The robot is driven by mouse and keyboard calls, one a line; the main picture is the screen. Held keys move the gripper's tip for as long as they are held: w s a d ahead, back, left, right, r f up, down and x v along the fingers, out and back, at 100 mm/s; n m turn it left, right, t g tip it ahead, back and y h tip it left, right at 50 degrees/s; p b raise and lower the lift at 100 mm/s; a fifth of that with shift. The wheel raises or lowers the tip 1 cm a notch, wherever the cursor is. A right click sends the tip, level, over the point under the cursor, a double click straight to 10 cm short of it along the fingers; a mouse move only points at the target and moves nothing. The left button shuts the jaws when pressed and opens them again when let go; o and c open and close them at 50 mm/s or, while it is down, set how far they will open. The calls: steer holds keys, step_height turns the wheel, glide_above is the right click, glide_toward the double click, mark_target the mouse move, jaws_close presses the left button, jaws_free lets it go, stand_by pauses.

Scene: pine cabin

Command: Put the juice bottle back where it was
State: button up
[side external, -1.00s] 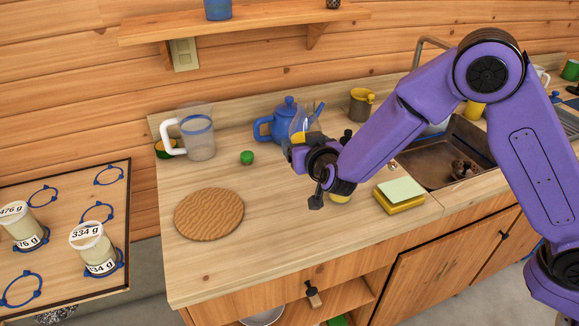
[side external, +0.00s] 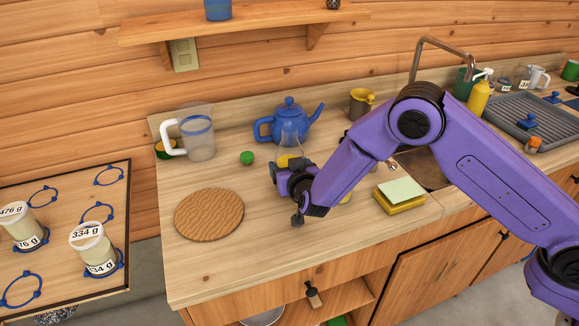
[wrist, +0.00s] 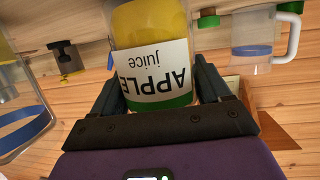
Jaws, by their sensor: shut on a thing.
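The juice bottle (side external: 291,141) is clear at the top with yellow juice lower down. In the wrist view the bottle (wrist: 150,25) fills the middle, with a white and green apple juice label. My gripper (side external: 288,168) is shut on it, with a finger on each side of the label in the wrist view. In the side view the bottle is in front of the blue teapot (side external: 288,122), and its lower part is hidden by my gripper. I cannot tell whether its base touches the counter.
A round wooden board (side external: 209,214) lies left on the counter, with a green ball-like item (side external: 247,158) and a white-handled jug (side external: 198,138) behind. A yellow sponge (side external: 400,196) is to the right, near the sink. The front middle of the counter is clear.

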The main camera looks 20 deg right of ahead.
stand_by(0.3)
steer(key=o, duration=1.6)
steer(key=shift+f, duration=0.15)
steer(key=shift+c, duration=0.2)
steer(key=shift+s+a+r, duration=0.1)
steer(key=shift+s+r, duration=0.1)
steer(key=shift+r, duration=0.05)
steer(key=v, duration=1.1)
steer(key=shift+s, duration=0.35)
